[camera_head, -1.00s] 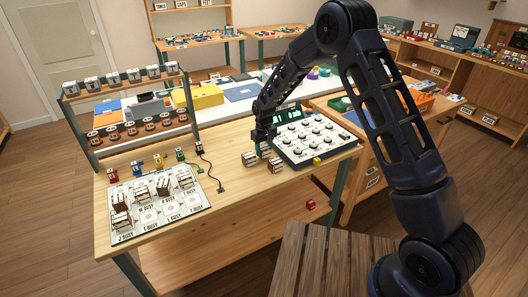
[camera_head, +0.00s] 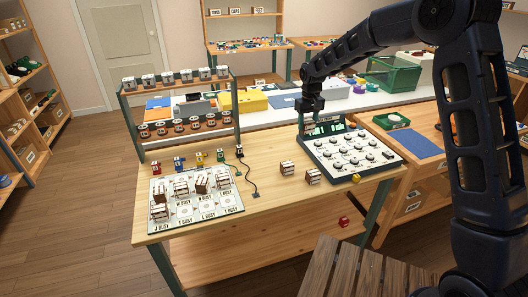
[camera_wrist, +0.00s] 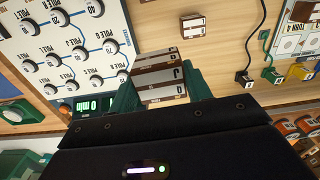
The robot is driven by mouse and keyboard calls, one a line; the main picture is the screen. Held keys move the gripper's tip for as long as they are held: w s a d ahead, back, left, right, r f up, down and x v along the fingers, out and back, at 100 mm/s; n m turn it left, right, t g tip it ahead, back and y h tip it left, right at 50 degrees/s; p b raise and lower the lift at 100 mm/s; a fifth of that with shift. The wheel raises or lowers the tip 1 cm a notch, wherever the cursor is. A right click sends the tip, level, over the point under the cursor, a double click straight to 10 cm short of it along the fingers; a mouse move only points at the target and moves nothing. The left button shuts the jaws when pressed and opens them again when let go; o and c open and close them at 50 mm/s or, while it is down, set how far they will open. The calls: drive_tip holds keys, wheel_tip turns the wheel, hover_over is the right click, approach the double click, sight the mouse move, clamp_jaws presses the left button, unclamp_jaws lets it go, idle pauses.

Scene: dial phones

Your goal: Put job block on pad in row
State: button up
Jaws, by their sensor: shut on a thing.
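My gripper (camera_head: 311,106) is raised above the back left of the dial panel. In the wrist view its green fingers (camera_wrist: 160,92) are shut on a brown and silver job block (camera_wrist: 160,80) marked with letters, one looking like J. Two more brown and white blocks, a left one (camera_head: 288,168) and a right one (camera_head: 313,177), lie on the table left of the panel. The pad board (camera_head: 237,208) lies at the table's left, with labelled pads reading BUSY. Several blocks, such as one at front left (camera_head: 159,212), stand on it. The held block is not distinct in the head view.
The dial panel (camera_head: 350,155) takes up the table's right. A two-tier rack (camera_head: 180,104) stands behind the board. Small coloured plugs, one blue (camera_head: 179,163), line the board's back edge. A black cable (camera_head: 247,180) lies right of it. The table front (camera_head: 270,212) is clear.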

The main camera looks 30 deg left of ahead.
drive_tip(key=s+a+r+n, duration=0.1)
drive_tip(key=s+a+n, duration=0.5)
drive_tip(key=s+a, duration=2.2)
drive_tip(key=s+a+n, duration=0.2)
drive_tip(key=s+a, duration=0.1)
drive_tip(key=s, duration=1.4)
drive_tip(key=f, duration=1.9)
drive_tip(key=shift+s+a+f, duration=0.15)
drive_tip(key=shift+a+f, duration=0.05)
drive_tip(key=shift+f, duration=0.15)
drive_tip(key=shift+f, duration=0.1)
drive_tip(key=o, duration=1)
wheel_tip(320, 180, up, 12)
drive_tip(key=shift+r, duration=0.1)
